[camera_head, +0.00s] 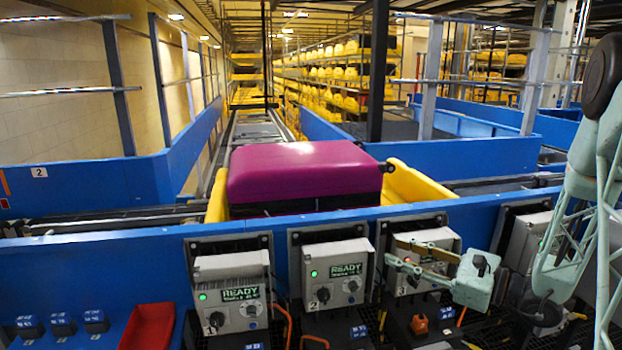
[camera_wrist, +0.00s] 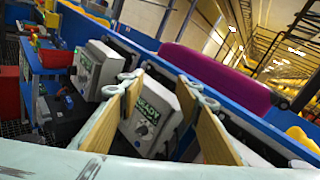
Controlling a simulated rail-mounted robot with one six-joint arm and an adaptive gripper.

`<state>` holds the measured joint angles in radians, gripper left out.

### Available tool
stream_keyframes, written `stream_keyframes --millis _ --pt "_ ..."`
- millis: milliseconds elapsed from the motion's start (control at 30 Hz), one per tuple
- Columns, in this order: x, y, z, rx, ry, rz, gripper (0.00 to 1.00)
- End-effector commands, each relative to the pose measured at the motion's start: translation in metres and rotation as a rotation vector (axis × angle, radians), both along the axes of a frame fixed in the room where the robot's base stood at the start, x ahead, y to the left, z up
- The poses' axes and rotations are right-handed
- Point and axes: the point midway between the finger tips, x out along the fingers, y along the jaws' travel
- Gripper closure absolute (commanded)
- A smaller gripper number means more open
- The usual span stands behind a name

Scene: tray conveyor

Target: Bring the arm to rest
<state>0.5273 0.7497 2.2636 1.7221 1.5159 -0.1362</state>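My gripper (camera_head: 391,251) is at the right of the head view, in front of the third grey control box (camera_head: 428,262). In the wrist view my gripper (camera_wrist: 158,82) shows two tan-padded fingers spread apart with nothing held between them. Beyond the fingers is a grey control box (camera_wrist: 150,118) with a green READY display. Whether a finger touches a box cannot be told.
A magenta suitcase (camera_head: 300,172) lies in a yellow tray (camera_head: 408,184) on the conveyor behind the blue wall (camera_head: 110,262). Boxes (camera_head: 232,290) and (camera_head: 336,274) line that wall. A red bin (camera_head: 148,326) is at lower left.

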Motion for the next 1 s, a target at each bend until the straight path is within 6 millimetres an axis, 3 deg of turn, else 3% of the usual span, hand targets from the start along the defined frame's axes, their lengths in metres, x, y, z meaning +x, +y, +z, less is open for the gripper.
stream_keyframes --millis 500,1000 --pt "-0.072 0.086 0.059 -0.166 -0.052 0.268 0.68" --pt "-0.156 0.143 0.094 -0.354 -0.109 0.505 0.68"
